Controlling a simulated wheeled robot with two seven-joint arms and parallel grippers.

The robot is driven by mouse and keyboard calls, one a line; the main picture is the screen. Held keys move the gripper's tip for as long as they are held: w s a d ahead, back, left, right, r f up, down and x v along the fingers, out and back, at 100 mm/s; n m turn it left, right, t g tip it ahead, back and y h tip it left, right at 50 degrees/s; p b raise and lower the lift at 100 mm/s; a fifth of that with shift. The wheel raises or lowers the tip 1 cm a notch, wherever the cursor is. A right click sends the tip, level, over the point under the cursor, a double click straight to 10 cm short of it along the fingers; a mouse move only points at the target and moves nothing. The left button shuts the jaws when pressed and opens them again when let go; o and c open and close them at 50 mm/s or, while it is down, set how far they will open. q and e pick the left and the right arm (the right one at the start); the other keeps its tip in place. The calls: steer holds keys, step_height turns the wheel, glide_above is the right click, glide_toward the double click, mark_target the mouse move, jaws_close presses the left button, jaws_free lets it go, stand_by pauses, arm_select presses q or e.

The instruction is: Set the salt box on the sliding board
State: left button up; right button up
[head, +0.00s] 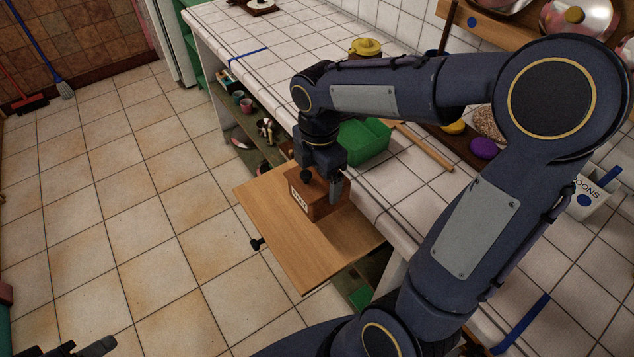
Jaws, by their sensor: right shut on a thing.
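The salt box (300,201), a small brown wooden box with a white label, is upright over the sliding board (285,235). The board is a light wood panel pulled out from under the tiled counter. The box appears to sit on the board near the counter edge, though its underside is hidden. My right gripper (321,184) comes down from above and is shut on the box, one finger at each side. Part of my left gripper (88,348) shows at the bottom left edge, apart from everything; its jaws are not clear.
A green bin (366,142) stands on the counter just behind the box. A wooden stick (425,147) and a purple lid (484,148) lie to its right. Open shelves with cups (246,105) run under the counter.

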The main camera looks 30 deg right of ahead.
steer(key=w+f, duration=0.1)
steer(key=w+d+f, duration=0.1)
steer(key=f, duration=0.1)
steer(key=shift+w+d, duration=0.1)
steer(key=shift+w+f, duration=0.15)
steer(key=shift+f, duration=1.5)
